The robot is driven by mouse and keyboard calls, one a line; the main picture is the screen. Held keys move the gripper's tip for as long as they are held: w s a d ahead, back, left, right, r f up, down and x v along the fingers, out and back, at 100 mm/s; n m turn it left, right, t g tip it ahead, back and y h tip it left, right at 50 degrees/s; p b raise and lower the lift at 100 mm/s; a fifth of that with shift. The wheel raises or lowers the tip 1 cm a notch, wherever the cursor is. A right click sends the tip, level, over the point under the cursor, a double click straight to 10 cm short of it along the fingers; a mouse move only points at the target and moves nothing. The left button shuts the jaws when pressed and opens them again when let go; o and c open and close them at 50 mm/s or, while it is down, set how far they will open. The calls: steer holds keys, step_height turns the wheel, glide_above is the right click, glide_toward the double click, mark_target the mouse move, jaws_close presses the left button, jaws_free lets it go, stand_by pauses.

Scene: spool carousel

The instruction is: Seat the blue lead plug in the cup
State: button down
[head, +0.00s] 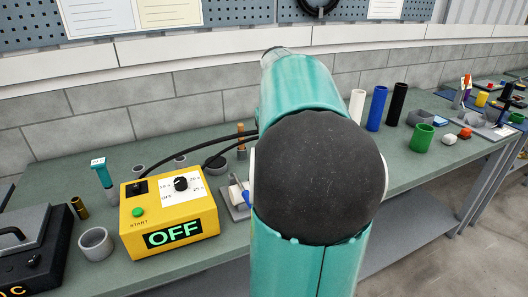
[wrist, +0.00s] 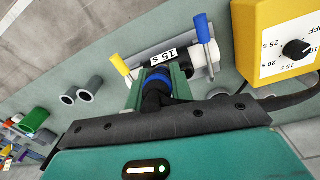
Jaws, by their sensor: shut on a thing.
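The blue lead plug (wrist: 157,78) shows in the wrist view as a blue ring with a black body. My gripper (wrist: 156,88) has its two green fingers shut on it, one on either side. The plug is in front of a grey-white fixture (wrist: 186,40) with a "15 s" card (wrist: 161,55). I cannot tell which part there is the cup, or whether the plug touches it. In the head view my own arm hides the gripper and the plug.
A blue-handled piece (wrist: 204,29) and a yellow-handled piece (wrist: 120,64) stand at the fixture. The yellow timer box (head: 168,217) reads OFF, with black cables (head: 190,147) running behind my arm. A grey ring (head: 96,243) and blue tube (head: 377,108) stand on the green bench.

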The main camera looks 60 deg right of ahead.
steer(key=s+a+r, duration=0.1)
steer(key=s+r, duration=0.1)
steer(key=s, duration=0.3)
steer(key=shift+s+r, duration=0.25)
steer(key=shift+s, duration=0.05)
steer(key=shift+w, duration=0.1)
steer(key=shift+w+d+f, duration=0.45)
steer(key=shift+w+f, duration=1.65)
steer(key=shift+w, duration=0.15)
steer(key=shift+w+d+f, duration=0.5)
steer(key=shift+w+f, duration=1.65)
steer(key=shift+w, duration=0.15)
steer(key=shift+w+d+f, duration=0.45)
steer(key=shift+w+f, duration=1.65)
steer(key=shift+w, duration=0.15)
steer(key=c, duration=1.2)
jaws_free()
